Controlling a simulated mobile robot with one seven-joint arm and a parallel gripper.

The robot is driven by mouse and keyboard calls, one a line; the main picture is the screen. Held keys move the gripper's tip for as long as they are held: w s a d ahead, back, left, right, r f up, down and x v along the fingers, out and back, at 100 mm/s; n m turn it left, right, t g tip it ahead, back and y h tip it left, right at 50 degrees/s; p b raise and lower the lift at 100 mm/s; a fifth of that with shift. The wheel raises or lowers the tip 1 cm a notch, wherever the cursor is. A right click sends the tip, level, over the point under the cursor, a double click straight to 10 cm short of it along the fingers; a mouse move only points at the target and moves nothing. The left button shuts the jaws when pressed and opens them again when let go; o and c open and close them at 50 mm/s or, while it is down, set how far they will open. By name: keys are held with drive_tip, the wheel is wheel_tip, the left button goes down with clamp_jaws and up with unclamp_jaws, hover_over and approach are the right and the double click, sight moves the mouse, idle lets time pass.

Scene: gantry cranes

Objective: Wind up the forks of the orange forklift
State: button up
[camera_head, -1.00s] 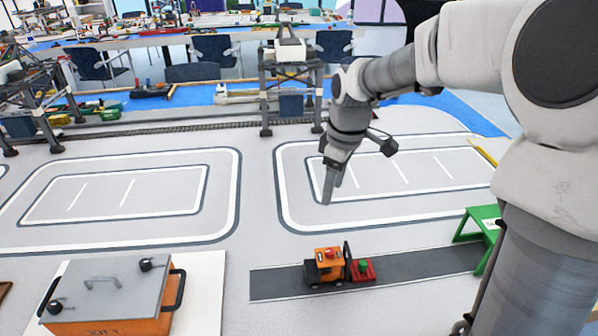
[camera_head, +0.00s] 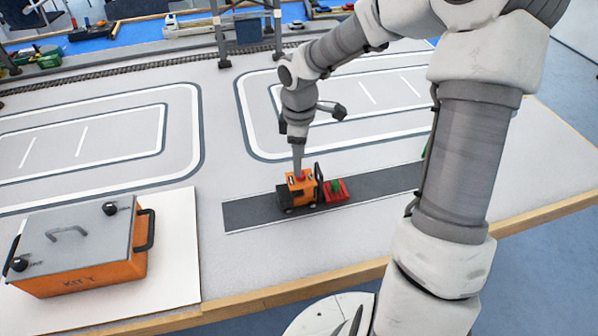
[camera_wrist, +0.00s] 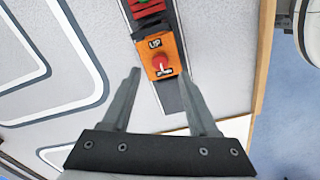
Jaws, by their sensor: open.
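The orange forklift (camera_head: 298,190) stands on a dark grey strip on the table, its black mast and forks facing right. A red crate (camera_head: 336,191) with a green item in it sits at the forks, low by the strip. In the wrist view the forklift's orange top (camera_wrist: 161,57) carries a red knob (camera_wrist: 161,64) and the label "UP". My gripper (camera_wrist: 162,76) is open, its two fingers on either side of the knob's end of the forklift. In the head view my gripper (camera_head: 297,170) points down just over the forklift's top; whether it touches cannot be told.
An orange box with a grey lid (camera_head: 76,238) stands on a white board at the left front. The dark strip (camera_head: 390,182) runs right behind my arm. White-lined track loops lie behind. The wooden table edge (camera_head: 270,297) is in front.

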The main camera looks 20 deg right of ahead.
wheel_tip(320, 180, down, 4)
drive_tip(key=shift+f+b, duration=0.1)
drive_tip(key=shift+b, duration=0.25)
clamp_jaws()
